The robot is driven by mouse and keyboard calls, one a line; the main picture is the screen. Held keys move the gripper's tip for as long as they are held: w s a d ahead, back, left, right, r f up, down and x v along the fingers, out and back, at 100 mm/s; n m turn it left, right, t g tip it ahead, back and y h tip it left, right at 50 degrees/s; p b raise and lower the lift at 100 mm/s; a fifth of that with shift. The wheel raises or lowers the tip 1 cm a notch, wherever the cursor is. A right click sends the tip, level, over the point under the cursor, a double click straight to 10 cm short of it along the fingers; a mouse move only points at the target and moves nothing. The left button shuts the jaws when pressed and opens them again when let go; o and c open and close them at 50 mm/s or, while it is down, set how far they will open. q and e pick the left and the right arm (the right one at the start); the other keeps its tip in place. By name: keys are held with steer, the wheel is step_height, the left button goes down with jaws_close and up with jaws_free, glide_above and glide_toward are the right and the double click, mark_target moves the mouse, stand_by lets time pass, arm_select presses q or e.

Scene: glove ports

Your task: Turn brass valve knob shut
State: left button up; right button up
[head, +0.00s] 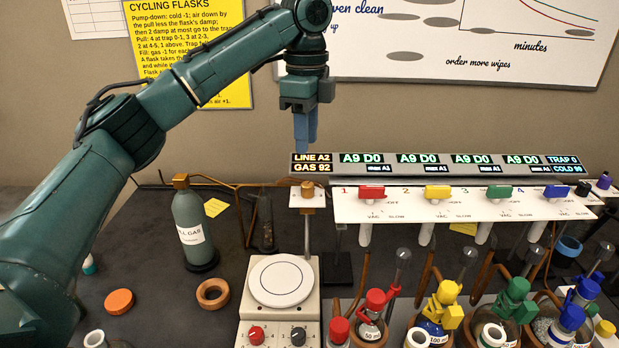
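My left gripper (306,143) points down in front of the wall, its blue fingertips level with the left end of the lit display. Its two fingers overlap in this view, so I cannot tell whether there is a gap between them. Below it, a small brass-coloured knob (307,190) stands on a white plate under the GAS 92 sign; the fingers appear above it and apart from it. A brass-coloured cap (181,181) also tops the green gas bottle (192,226) to the left. I cannot tell from their looks whether either is open or shut. My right gripper is not in view.
A white valve panel (400,212) with coloured handles runs to the right under the display (440,163). Several flasks with coloured clips stand in front. A stirrer plate (281,281) is below the brass knob. A cork ring (212,292) and orange disc (119,301) lie left.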

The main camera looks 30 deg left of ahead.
mark_target(307, 184)
arm_select(q)
step_height(307, 184, down, 10)
steer(key=shift+w, duration=0.1)
steer(key=shift+c, duration=0.3)
jaws_close()
